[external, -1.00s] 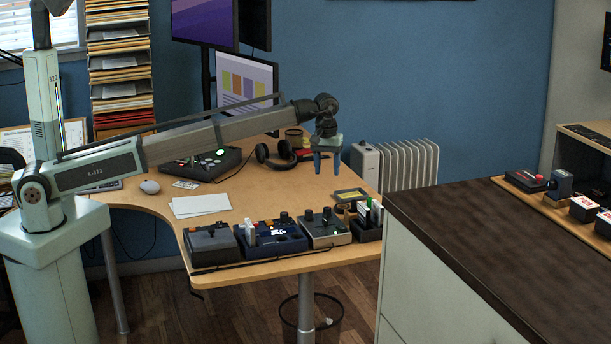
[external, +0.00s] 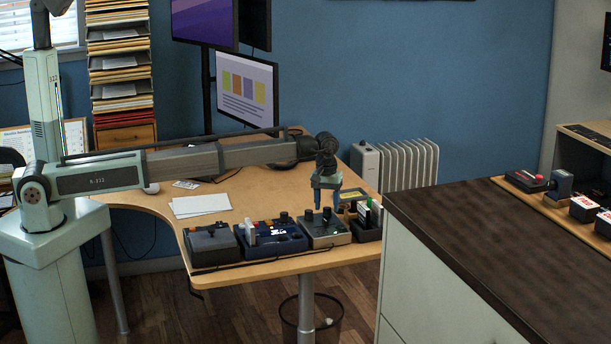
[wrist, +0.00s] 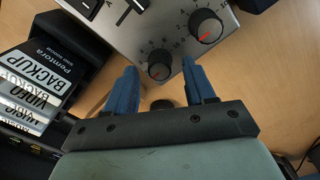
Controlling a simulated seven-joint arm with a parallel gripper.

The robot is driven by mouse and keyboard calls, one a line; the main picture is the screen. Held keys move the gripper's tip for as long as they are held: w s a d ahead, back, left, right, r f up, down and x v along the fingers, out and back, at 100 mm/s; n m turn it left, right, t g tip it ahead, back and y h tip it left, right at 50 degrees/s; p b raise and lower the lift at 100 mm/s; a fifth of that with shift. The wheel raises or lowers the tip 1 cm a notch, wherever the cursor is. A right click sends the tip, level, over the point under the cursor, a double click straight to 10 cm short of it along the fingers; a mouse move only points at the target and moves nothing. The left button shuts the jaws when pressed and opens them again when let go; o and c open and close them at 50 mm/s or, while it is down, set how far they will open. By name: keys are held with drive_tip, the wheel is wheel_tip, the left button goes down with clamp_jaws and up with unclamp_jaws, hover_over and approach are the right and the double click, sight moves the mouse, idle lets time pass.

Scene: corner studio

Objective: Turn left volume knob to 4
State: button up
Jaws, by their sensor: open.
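A grey panel box (external: 324,236) with dark knobs stands near the front edge of the desk. In the wrist view the panel shows a smaller black knob (wrist: 160,66) with a red pointer and a printed scale, and a larger knob (wrist: 205,27) with a red pointer to its right. I cannot tell for sure which one is the left volume knob. My gripper (external: 322,207) is low over this box, fingers pointing down. In the wrist view its blue fingers (wrist: 160,84) are apart, on either side of the smaller knob in the picture. I see no clear contact.
A dark holder (external: 367,234) with upright labelled cases (wrist: 36,78) is close beside the box. A blue unit (external: 272,241) and a joystick box (external: 211,247) stand to its left. A dark-topped cabinet (external: 470,240) is at right. The desk around the papers (external: 200,206) is mostly clear.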

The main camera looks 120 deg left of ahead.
drive_tip(key=shift+f, duration=0.45)
clamp_jaws()
idle(0.3)
